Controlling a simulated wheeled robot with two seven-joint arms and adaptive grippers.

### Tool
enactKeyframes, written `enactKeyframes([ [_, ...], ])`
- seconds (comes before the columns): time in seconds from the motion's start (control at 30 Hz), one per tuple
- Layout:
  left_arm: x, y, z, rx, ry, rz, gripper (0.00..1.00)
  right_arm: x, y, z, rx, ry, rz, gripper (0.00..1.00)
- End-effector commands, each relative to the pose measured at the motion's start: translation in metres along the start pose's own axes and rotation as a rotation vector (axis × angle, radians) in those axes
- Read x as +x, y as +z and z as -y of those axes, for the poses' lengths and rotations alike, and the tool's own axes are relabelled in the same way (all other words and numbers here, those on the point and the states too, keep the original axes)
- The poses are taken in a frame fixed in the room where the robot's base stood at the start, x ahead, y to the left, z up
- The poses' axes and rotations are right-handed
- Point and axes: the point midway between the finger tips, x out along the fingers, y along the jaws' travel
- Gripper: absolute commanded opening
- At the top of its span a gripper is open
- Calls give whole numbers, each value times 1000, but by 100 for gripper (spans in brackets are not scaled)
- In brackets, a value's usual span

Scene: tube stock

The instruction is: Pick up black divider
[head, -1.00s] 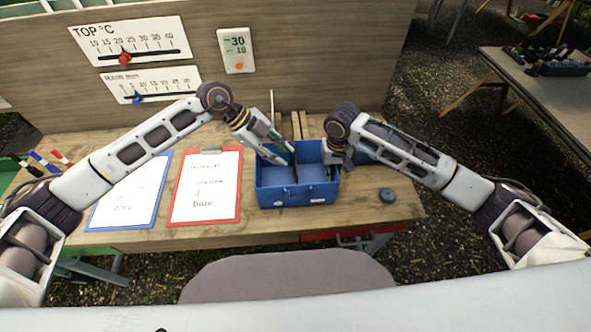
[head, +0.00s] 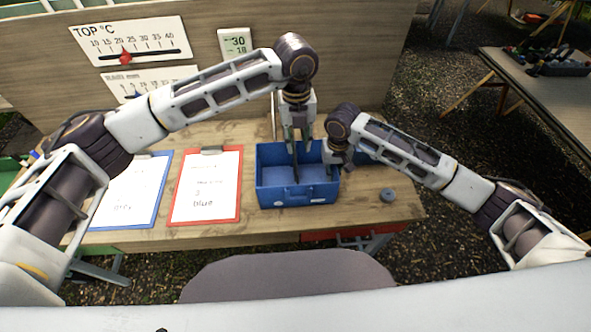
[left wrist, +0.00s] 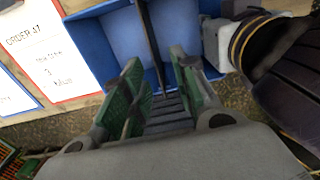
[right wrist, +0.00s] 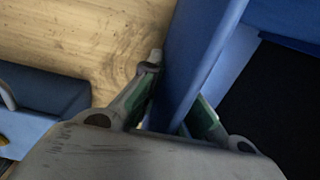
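The black divider (head: 295,165) stands in the blue box (head: 270,197) on the table, splitting its inside. In the left wrist view, the divider (left wrist: 149,45) shows as a thin dark edge between the two fingers. My left gripper (head: 297,145) is above the box, pointing down, open, with green-padded fingers apart on either side of the divider's line. My right gripper (head: 336,155) is at the box's right wall. In the right wrist view, its fingers (right wrist: 172,112) sit on both sides of the blue wall (right wrist: 195,60) and appear closed on it.
A red clipboard (head: 236,214) and a blue clipboard (head: 97,222) with paper sheets lie left of the box. A dark round object (head: 387,195) lies to the right. A board with scales (head: 130,40) stands behind the table.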

Motion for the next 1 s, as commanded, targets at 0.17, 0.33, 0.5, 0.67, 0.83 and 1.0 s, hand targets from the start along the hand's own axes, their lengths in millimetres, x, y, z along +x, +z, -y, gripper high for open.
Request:
enactKeyframes([
  [0.17,-4,0,2,35,30,16,29,0,0,0,0,0,-1,0],
  [0.33,-4,-1,2,37,32,16,29,0,0,0,0,0,-1,0],
  [0.5,-3,-1,2,36,31,16,29,0,0,0,0,0,-1,0],
  [0.67,3,-1,2,35,32,14,29,0,0,0,0,0,-1,0],
  [0.83,20,-1,1,35,31,14,29,0,0,0,0,0,-1,0],
  [1.0,43,0,0,35,31,14,29,0,0,0,0,0,-1,0],
])
